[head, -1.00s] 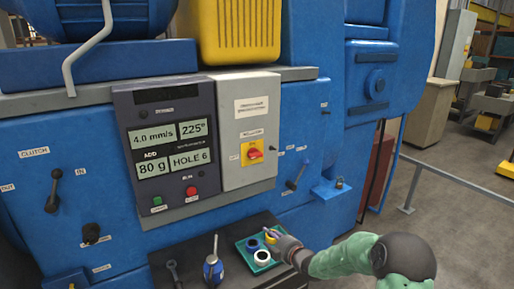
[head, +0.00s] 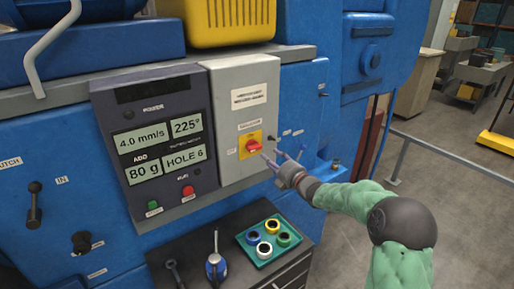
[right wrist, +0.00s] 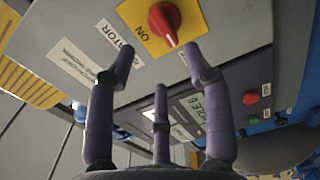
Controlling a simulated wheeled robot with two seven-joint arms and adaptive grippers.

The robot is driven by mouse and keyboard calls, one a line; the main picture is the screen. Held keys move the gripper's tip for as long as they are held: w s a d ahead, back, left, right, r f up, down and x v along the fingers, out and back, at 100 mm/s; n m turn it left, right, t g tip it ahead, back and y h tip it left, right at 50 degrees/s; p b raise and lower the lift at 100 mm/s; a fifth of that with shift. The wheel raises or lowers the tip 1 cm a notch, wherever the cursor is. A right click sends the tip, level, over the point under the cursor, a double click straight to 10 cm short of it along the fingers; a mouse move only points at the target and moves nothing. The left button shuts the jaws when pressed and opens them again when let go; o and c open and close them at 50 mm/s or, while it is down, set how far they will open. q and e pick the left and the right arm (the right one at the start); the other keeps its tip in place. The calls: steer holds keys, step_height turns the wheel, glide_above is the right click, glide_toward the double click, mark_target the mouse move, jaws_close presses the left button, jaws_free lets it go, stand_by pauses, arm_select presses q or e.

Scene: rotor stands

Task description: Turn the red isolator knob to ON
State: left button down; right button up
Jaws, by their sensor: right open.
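The red isolator knob (head: 254,147) sits on a yellow plate on the grey panel box. In the right wrist view the knob (right wrist: 164,20) is at the top, its narrow end pointing down, with the ON mark to its left rather than at that end. My right gripper (head: 283,157) is just right of the knob in the head view. In the right wrist view its three purple fingers (right wrist: 158,62) are spread and empty, below the knob. They appear apart from it. My left gripper is not in view.
The dark display panel (head: 156,145) with green and red buttons adjoins the grey box (head: 235,100). A small lever stands right of the box.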

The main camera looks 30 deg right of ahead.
mark_target(257, 148)
steer(key=w, duration=0.3)
steer(key=w+p, duration=0.1)
steer(key=w, duration=0.2)
steer(key=w+p, duration=0.1)
steer(key=w, duration=0.1)
steer(key=shift+w+a+f, duration=0.15)
steer(key=shift+w+a, duration=0.2)
steer(key=shift+w, duration=0.05)
steer(key=shift+c, duration=0.3)
jaws_close()
